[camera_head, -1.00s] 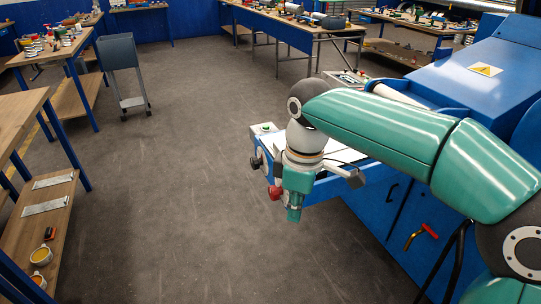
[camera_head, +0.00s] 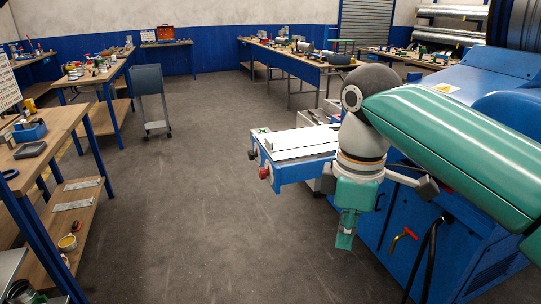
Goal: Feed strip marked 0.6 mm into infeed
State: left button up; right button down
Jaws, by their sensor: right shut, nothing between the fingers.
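My right gripper (camera_head: 345,239) is shut and empty. It hangs pointing down in front of the blue machine (camera_head: 455,90), above the grey floor. The machine's blue infeed table (camera_head: 300,173) sticks out left of the gripper, with a pale flat top (camera_head: 301,143). Two flat grey metal pieces, one nearer (camera_head: 73,205) and one farther (camera_head: 82,185), lie on the lower shelf of the left bench. I cannot read any 0.6 mm marking on them. My left gripper is not in view.
A wooden bench (camera_head: 58,122) with tools stands at the left. A grey wheeled stand (camera_head: 150,95) is on the floor beyond. A long workbench (camera_head: 292,60) runs at the back. A red-handled lever (camera_head: 408,234) is on the machine's side. The floor in the middle is clear.

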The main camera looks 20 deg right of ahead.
aim_at(294, 141)
jog(key=z, duration=0.05)
jog(key=k, duration=0.7)
jog(key=z, duration=0.65)
jog(key=i, duration=2.65)
jog(key=u, duration=1.9)
